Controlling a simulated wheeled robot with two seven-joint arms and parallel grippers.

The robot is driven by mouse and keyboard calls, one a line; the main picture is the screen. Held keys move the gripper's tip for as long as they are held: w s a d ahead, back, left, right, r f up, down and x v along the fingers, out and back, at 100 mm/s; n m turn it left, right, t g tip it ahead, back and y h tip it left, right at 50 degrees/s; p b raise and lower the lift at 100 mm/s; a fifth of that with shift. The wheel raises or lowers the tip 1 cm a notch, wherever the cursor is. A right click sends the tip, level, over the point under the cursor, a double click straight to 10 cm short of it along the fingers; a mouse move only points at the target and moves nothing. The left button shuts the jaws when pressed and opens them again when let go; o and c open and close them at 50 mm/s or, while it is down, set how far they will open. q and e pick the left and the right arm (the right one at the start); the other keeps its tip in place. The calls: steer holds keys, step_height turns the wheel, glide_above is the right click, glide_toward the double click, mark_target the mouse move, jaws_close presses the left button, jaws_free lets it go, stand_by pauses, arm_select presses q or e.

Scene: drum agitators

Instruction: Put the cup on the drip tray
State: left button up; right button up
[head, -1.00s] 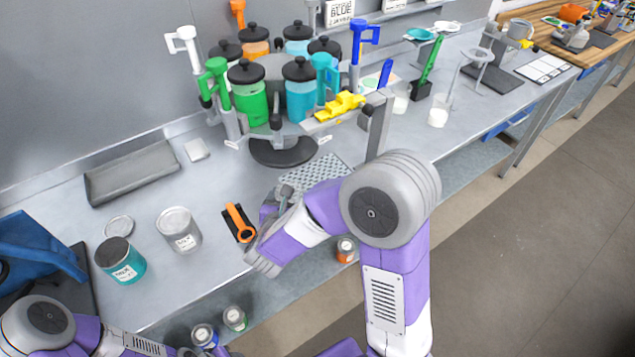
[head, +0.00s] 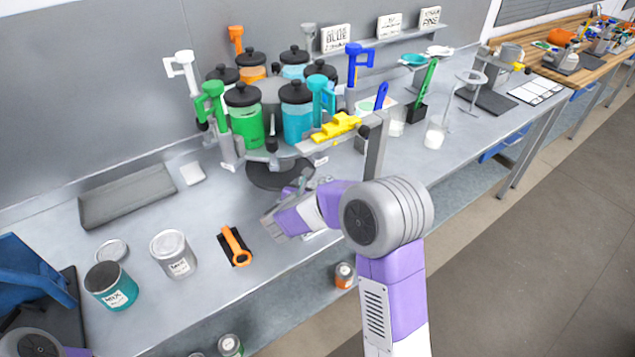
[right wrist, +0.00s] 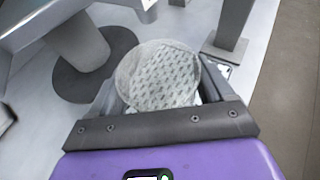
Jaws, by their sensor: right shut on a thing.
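The cup (right wrist: 160,75) is a pale, see-through round vessel between the fingers of my right gripper (right wrist: 163,95) in the right wrist view. The gripper is shut on it. A perforated pattern, like that of the drip tray, shows through the cup, so the tray appears to lie below it. I cannot tell whether cup and tray touch. In the head view my right gripper (head: 293,200) is at the front of the paint dispenser, near the dark round base, and hides most of the tray and the cup. My left gripper is out of view.
The dispenser carries several lidded canisters, including a green one (head: 244,115), and coloured levers. A grey post (head: 374,150) stands right of my gripper.

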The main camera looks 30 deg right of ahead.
mark_target(317, 183)
steer(key=w+d, duration=0.2)
steer(key=shift+d, duration=0.3)
steer(key=shift+w+d+f, duration=0.15)
steer(key=shift+f, duration=0.25)
steer(key=shift+w+d+f, duration=0.15)
steer(key=shift+f, duration=0.2)
steer(key=shift+a, duration=0.1)
steer(key=shift+f+b, duration=0.25)
steer(key=shift+b, duration=0.2)
steer(key=o, duration=0.9)
steer(key=shift+r, duration=0.1)
steer(key=shift+r, duration=0.1)
